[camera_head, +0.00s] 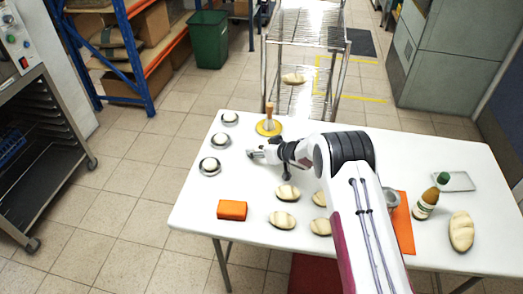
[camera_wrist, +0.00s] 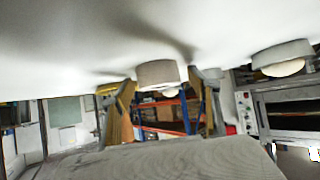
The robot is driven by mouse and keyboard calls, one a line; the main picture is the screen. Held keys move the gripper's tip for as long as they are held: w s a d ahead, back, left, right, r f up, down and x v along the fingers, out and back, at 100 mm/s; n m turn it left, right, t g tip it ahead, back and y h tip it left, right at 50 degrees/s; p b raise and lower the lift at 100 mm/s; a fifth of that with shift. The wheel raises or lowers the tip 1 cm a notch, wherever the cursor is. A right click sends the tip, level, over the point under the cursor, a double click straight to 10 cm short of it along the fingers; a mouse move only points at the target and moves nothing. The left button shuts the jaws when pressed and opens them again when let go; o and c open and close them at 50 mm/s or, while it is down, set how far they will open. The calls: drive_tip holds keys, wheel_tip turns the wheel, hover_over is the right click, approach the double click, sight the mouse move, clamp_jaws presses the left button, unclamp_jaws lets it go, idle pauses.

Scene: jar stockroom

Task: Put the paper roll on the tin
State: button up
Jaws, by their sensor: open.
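Three round, silver-sided tins with pale tops stand in a row at the table's left: a far one (camera_head: 230,118), a middle one (camera_head: 220,142) and a near one (camera_head: 209,166). My gripper (camera_head: 256,153) is low over the table, right of the middle tin, pointing left. In the wrist view, which is upside down, my gripper (camera_wrist: 165,98) is open, with one pale grey tin (camera_wrist: 158,74) ahead between its fingers, apart from them. Another tin (camera_wrist: 283,56) is to the right. I cannot clearly make out a paper roll; my arm hides part of the table.
A wooden post on a yellow disc (camera_head: 268,127) stands just behind my gripper. An orange block (camera_head: 232,210), several bread loaves (camera_head: 282,219), a bottle (camera_head: 426,204) and a grey tray (camera_head: 457,182) are on the white table (camera_head: 200,215). A grey round thing (camera_head: 391,198) is partly hidden by my arm.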

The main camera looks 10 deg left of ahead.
drive_tip(key=c, duration=1.3)
drive_tip(key=shift+r, duration=0.1)
drive_tip(key=shift+r, duration=4.9)
